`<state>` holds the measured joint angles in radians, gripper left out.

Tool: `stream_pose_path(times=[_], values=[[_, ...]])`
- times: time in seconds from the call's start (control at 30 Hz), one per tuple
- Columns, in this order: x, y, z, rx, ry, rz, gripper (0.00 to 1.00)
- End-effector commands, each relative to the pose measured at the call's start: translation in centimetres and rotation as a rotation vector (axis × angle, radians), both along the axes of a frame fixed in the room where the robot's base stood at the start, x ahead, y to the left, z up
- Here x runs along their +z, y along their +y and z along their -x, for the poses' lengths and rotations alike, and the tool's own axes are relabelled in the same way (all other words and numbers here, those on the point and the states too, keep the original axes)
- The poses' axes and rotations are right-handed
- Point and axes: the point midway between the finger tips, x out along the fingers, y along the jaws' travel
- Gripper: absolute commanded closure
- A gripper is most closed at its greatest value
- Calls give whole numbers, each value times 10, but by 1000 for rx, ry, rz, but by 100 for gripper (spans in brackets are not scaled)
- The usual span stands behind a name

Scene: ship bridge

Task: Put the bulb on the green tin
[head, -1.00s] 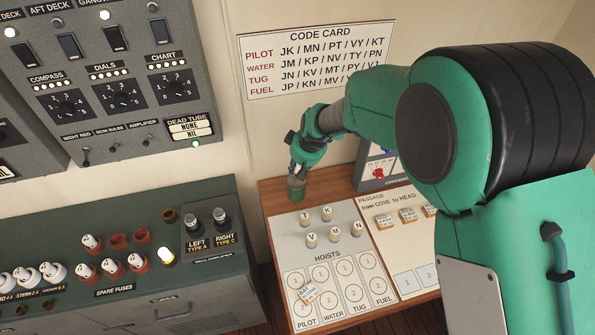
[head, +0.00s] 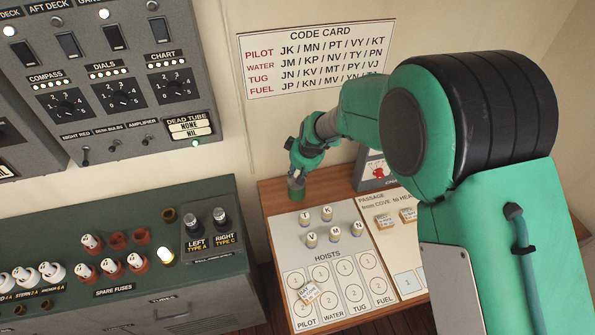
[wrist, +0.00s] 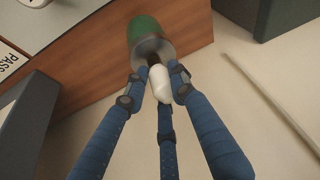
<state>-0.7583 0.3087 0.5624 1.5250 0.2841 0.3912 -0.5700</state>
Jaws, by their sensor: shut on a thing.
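The green tin (head: 296,193) stands at the back left corner of the wooden desk. In the wrist view the tin (wrist: 145,29) shows a grey top with a dark middle. My gripper (head: 297,176) is just over the tin. In the wrist view its blue fingers (wrist: 160,88) are shut on the white bulb (wrist: 162,86). The bulb's end lies in front of the tin's top; I cannot tell whether they touch.
Several lettered pegs (head: 326,213) stand on the hoists board (head: 291,238) in front of the tin. A grey device (head: 374,170) stands to its right. The green fuse cabinet (head: 110,262) is at the left, and the wall is close behind.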

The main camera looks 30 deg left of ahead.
Motion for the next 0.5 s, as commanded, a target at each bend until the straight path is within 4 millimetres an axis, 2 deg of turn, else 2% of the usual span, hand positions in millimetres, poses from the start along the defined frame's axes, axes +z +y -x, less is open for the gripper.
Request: stream_pose_path(times=[0.37, 0.4, 0.47, 0.5], values=[[-3, 0, 0, 0, 0, -1, 90], [-2, 0, 0, 0, 0, -1, 67], [-2, 0, 0, 0, 0, -1, 56], [-2, 0, 0, 0, 0, -1, 56]])
